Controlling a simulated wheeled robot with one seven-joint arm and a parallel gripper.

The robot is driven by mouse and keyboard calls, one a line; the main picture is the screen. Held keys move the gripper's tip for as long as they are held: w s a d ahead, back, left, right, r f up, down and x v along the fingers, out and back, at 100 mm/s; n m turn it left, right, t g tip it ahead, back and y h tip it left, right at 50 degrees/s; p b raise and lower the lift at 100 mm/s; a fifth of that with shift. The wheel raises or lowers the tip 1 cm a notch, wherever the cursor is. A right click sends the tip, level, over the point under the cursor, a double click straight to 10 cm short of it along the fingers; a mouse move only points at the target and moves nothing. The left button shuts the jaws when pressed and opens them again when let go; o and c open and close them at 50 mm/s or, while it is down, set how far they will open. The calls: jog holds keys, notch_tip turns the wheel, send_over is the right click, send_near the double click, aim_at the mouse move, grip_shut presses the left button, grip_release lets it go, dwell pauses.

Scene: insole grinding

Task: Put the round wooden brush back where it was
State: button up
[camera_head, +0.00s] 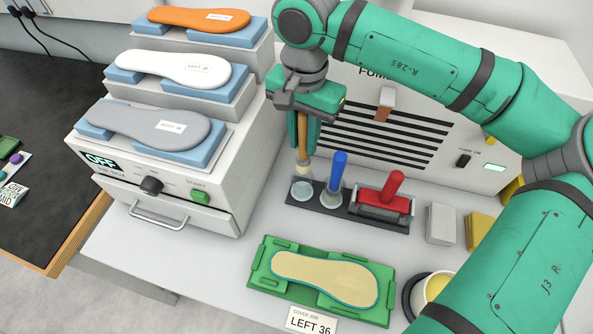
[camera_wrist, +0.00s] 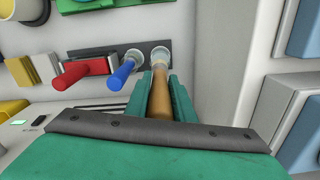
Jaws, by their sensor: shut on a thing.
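The round wooden brush (camera_head: 303,150) is upright in my gripper (camera_head: 305,140), handle up and pale bristle end down. Its lower end is just at or above the clear round cup (camera_head: 301,189) at the left end of the dark holder strip (camera_head: 321,207). I cannot tell whether the bristles are inside the cup. In the wrist view, my gripper (camera_wrist: 158,98) is shut around the wooden handle (camera_wrist: 160,98), and the brush end lines up with the cup.
A blue-handled tool (camera_head: 338,172) stands in the neighbouring cup, close on the right. A red-handled tool (camera_head: 393,187) sits further right. A green tray (camera_head: 258,262) with an insole lies in front. The white machine with a drawer (camera_head: 160,212) is to the left.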

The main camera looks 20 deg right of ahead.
aim_at(302, 166)
jog(key=f, duration=0.5)
jog(key=shift+w+f, duration=0.15)
jog(key=shift+w, duration=0.05)
jog(key=shift+s+f, duration=0.1)
jog(key=shift+f, duration=2.2)
jog(key=shift+f, duration=0.1)
jog(key=o, duration=1)
notch_tip(302, 166, up, 12)
jog(key=shift+r, duration=0.15)
